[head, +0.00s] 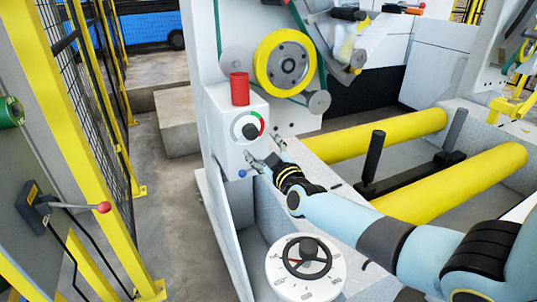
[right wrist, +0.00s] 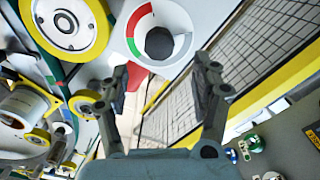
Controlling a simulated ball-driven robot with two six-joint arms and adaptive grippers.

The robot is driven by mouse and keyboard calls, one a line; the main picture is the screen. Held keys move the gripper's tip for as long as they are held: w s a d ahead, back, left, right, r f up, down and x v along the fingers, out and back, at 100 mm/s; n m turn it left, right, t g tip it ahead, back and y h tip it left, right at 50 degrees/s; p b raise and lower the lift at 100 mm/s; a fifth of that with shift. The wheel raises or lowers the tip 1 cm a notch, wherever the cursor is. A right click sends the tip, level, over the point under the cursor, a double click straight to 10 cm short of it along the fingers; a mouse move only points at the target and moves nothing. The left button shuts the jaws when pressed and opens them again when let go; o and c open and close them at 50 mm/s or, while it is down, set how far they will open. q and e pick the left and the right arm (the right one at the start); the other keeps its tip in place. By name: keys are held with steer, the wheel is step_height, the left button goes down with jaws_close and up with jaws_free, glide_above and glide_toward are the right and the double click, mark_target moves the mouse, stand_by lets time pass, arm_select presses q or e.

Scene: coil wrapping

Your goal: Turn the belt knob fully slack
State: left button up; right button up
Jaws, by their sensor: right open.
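The belt knob (head: 246,127) is a dark round knob on a white dial with a red and green arc, on the front of a white box. It also shows in the right wrist view (right wrist: 160,43), top centre, ahead of my fingers. My right gripper (head: 263,154) is open and empty, just below and right of the dial in the head view. In the right wrist view its two fingers (right wrist: 160,72) are spread wide, with the knob beyond and between them, seemingly apart from it. The knob's pointer is too small to read. My left gripper is out of view.
A red cylinder (head: 239,88) stands on top of the box, and a small blue-tipped lever (head: 243,173) sticks out below. A yellow wheel (head: 283,62) with a green belt is above right. A handwheel (head: 307,257) stands below. Yellow rollers (head: 385,137) lie to the right.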

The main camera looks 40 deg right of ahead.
steer(key=shift+v, duration=1.6)
